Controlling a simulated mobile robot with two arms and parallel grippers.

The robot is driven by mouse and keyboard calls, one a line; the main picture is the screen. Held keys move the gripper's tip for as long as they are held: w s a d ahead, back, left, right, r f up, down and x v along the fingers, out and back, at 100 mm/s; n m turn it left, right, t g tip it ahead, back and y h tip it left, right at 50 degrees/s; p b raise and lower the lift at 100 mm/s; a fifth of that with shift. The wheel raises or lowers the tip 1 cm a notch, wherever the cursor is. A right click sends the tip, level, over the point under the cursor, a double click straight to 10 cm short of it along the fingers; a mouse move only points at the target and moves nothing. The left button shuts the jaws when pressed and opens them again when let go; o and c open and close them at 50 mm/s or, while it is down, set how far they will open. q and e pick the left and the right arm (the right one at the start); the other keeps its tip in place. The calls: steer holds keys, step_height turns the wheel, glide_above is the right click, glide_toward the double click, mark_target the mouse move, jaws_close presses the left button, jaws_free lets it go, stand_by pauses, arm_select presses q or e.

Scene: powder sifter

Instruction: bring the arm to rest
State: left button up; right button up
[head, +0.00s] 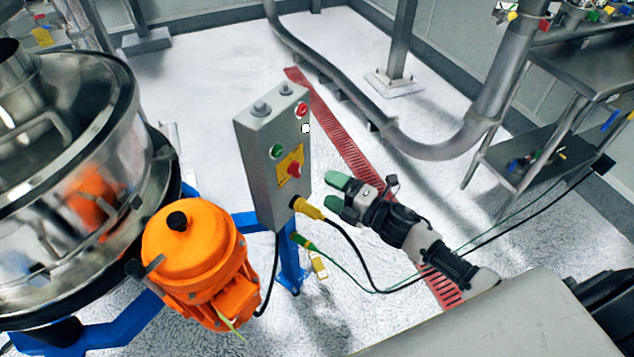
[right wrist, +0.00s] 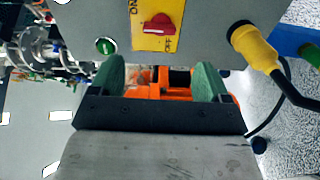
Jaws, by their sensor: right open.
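My right gripper (head: 338,187) has green fingertips and is in the middle of the head view, to the right of the grey control box. In the right wrist view the two green fingers (right wrist: 162,80) stand apart with nothing between them. The grey control box (head: 262,190) carries a red rotary switch on a yellow plate (head: 290,165), a green button (head: 277,151) and a red button (head: 302,109). The switch also shows in the right wrist view (right wrist: 160,27), just beyond the fingers. My left gripper is not in view.
An orange motor (head: 200,255) and a large steel sifter drum (head: 60,180) stand at the left. A yellow cable plug (head: 308,208) and hanging cables are close to my right gripper. A steel pipe (head: 440,150) and a metal table (head: 590,65) are at the back right.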

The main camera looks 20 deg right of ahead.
steer(key=shift+s+d, duration=0.3)
steer(key=shift+s, duration=0.2)
steer(key=s+d+f+m+g+h, duration=0.25)
steer(key=s+f+m, duration=0.25)
steer(key=f, duration=0.5)
steer(key=s+d+f+m+g+h, duration=0.15)
steer(key=s+f+m+h, duration=0.3)
steer(key=f, duration=0.55)
steer(key=s+d+f+m+g+h, duration=0.15)
steer(key=s+f+m, duration=0.3)
steer(key=f, duration=0.55)
steer(key=s+a+f+m+g, duration=0.1)
steer(key=s+f, duration=0.3)
steer(key=s, duration=0.5)
steer(key=s+a+f+m+g+h, duration=0.1)
steer(key=s+f+m+g, duration=0.3)
steer(key=s, duration=0.6)
steer(key=s+a+f+m+g, duration=0.3)
steer(key=s+f, duration=0.3)
steer(key=s, duration=0.3)
steer(key=shift+s, duration=0.4)
steer(key=shift+f+g+h, duration=0.1)
steer(key=shift+g+h, duration=0.15)
